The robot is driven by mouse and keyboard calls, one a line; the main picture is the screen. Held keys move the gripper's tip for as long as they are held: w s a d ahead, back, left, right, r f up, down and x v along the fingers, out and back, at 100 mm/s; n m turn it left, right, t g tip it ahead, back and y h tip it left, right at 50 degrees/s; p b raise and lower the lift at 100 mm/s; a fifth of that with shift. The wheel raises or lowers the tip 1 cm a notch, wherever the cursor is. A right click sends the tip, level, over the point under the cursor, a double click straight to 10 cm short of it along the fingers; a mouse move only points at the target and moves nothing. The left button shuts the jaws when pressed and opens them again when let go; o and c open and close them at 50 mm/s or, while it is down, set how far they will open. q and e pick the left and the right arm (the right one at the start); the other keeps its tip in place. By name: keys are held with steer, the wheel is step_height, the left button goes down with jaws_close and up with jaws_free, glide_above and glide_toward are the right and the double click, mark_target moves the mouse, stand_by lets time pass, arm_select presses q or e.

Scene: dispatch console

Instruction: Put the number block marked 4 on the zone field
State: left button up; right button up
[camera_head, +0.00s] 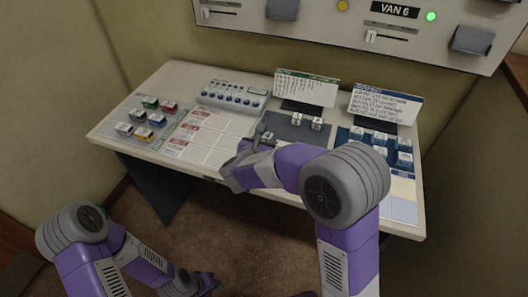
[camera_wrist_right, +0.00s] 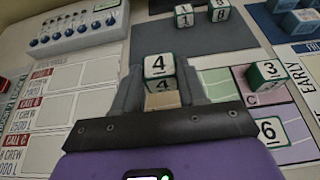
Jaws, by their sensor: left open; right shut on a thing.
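The number block marked 4 (camera_wrist_right: 158,67) is a white cube with green edges, between the fingers of my right gripper (camera_wrist_right: 160,90). My right gripper (camera_head: 238,166) is shut on it, over the front middle of the desk in the head view. Whether the block touches the surface is unclear. No label reading "zone" is legible. A sheet with green and purple cells (camera_wrist_right: 226,84) lies beside the gripper in the wrist view, partly hidden by it. My left gripper (camera_head: 207,283) is open and empty, low in front of the desk.
Blocks marked 3 (camera_wrist_right: 266,74) and 6 (camera_wrist_right: 270,132) stand on the coloured sheet. Several number blocks stand on the dark mat (camera_wrist_right: 160,38) behind. A knob panel (camera_head: 232,96), call sheets (camera_head: 207,137), coloured blocks (camera_head: 151,102) and blue blocks (camera_head: 380,139) occupy the desk.

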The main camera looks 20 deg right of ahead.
step_height(320, 180, down, 5)
steer(key=shift+r+b, duration=0.2)
steer(key=shift+b, duration=0.55)
steer(key=shift+f, duration=0.1)
steer(key=o, duration=1)
steer(key=shift+o, duration=0.2)
